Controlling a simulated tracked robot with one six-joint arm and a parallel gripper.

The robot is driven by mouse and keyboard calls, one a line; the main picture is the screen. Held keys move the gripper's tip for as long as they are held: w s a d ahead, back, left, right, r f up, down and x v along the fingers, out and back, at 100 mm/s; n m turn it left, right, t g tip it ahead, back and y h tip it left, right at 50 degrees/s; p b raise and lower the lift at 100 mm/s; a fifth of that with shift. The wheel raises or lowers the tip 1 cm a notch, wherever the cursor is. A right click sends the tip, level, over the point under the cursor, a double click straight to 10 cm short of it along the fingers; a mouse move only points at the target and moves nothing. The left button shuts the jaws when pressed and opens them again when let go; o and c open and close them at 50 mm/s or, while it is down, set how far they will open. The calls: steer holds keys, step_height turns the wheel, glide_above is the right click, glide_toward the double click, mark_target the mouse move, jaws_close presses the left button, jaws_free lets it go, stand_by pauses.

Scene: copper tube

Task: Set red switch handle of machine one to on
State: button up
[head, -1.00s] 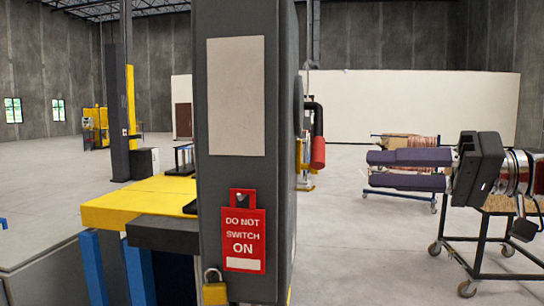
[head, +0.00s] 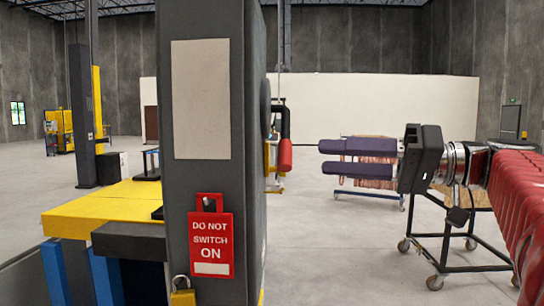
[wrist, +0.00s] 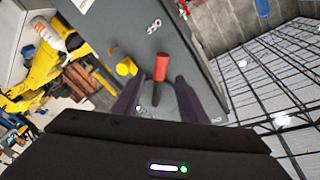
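The red switch handle (head: 285,155) hangs down on a black lever at the right side of the dark grey machine column (head: 213,175). In the wrist view the red handle (wrist: 161,67) and its black stem stand in front of the grey machine face, between my two purple fingers in the picture. My gripper (head: 325,157) is open and empty, its fingers pointing left at the handle. In the head view a gap shows between the fingertips and the handle. How far apart they are in depth I cannot tell.
A red "DO NOT SWITCH ON" tag (head: 211,245) and a padlock (head: 183,297) hang on the column's front. A yellow table (head: 100,208) stands to its left. Wheeled racks (head: 450,245) stand behind my arm. A small yellow part (wrist: 126,66) sits beside the handle in the wrist view.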

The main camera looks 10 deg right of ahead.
mark_target(283, 156)
steer(key=x, duration=0.9)
steer(key=shift+w+a, duration=0.15)
steer(key=shift+a, duration=0.15)
steer(key=shift+c, duration=0.4)
jaws_close()
steer(key=shift+a, duration=0.1)
